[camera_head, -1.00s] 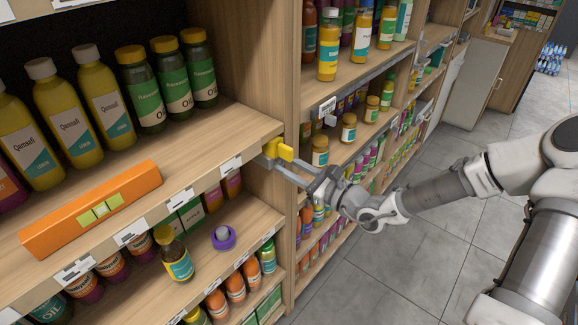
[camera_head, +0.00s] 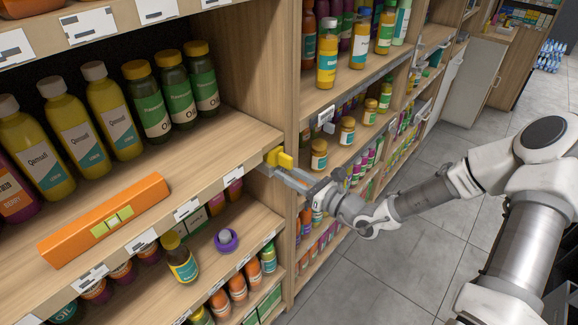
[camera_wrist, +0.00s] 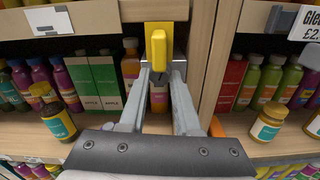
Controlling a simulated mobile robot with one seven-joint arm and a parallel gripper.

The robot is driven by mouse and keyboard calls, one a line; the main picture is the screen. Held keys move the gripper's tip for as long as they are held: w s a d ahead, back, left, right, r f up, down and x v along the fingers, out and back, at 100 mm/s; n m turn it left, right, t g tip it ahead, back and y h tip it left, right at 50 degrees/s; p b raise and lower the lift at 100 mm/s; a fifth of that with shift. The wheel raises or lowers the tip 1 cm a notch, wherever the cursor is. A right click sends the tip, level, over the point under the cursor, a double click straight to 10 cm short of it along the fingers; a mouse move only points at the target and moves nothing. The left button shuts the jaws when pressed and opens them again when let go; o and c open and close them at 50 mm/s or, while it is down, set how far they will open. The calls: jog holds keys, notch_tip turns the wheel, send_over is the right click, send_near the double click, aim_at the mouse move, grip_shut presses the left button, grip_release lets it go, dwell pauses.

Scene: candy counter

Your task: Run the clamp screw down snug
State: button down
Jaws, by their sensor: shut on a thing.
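The clamp (camera_head: 272,158), with a yellow handle and grey metal parts, sits at the right end of the middle shelf's front edge, by the upright. In the wrist view its yellow handle (camera_wrist: 158,50) stands upright in the picture, with a dark part below it. My gripper (camera_head: 284,173) reaches in from the right. In the wrist view my gripper (camera_wrist: 161,74) has its two long fingers on either side of the dark part below the handle and is shut on the clamp screw. The screw's thread and its contact with the shelf are hidden.
An orange box (camera_head: 105,220) lies on the middle shelf (camera_head: 225,160) before several yellow and green bottles. On the shelf below are a small bottle (camera_head: 179,258) and a purple ring-like item (camera_head: 226,241). The neighbouring shelves hold bottles and jars. The floor (camera_head: 390,285) is clear.

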jog(key=shift+m+p, duration=0.85)
jog(key=shift+m, duration=0.15)
jog(key=c, duration=0.6)
grip_release()
jog(key=b+v, duration=0.1)
jog(key=v, duration=1.6)
jog(key=shift+d+b, duration=0.2)
jog(key=shift+b, duration=0.1)
jog(key=shift+s, duration=0.15)
